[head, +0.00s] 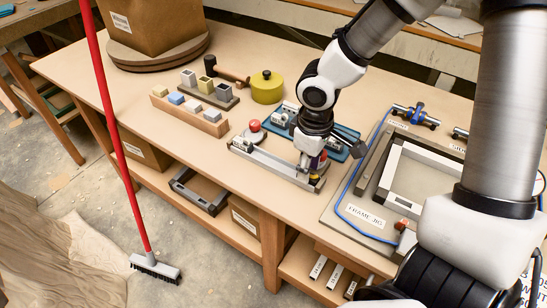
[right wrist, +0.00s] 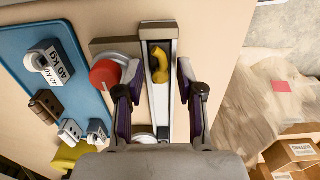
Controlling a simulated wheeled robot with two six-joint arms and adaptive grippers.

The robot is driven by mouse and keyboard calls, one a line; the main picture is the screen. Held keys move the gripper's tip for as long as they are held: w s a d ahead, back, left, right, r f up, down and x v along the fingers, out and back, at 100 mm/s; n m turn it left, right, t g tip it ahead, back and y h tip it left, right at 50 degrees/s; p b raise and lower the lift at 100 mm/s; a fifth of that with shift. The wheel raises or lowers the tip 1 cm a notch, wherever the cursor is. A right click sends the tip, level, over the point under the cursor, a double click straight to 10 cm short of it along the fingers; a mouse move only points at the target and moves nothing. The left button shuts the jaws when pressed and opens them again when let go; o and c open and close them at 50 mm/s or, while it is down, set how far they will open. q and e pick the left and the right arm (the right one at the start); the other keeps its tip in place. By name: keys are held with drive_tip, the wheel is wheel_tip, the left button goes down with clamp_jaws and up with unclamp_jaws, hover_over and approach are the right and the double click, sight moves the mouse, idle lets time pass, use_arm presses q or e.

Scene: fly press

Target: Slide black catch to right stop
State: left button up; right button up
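A pale metal rail fixture (head: 268,163) lies along the table's front edge, and my right gripper (head: 308,164) is low over its right end. In the right wrist view the rail (right wrist: 159,105) runs between the two fingers of my right gripper (right wrist: 158,84). The fingers are apart, one on each side of the rail, with nothing visibly clamped. A curved yellow piece (right wrist: 160,66) sits in the rail's channel. A red knob (right wrist: 105,73) stands beside the left finger. I cannot clearly make out a black catch. My left gripper is not in view.
A blue tray (right wrist: 62,68) with metal weights lies beside the rail. A frame jig (head: 365,213) lies to the right. Bare tabletop shows left of the rail.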

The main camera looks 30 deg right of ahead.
drive_tip(key=shift+r+p, duration=2.7)
drive_tip(key=shift+r, duration=0.55)
drive_tip(key=shift+f, duration=0.1)
drive_tip(key=shift+a, duration=0.1)
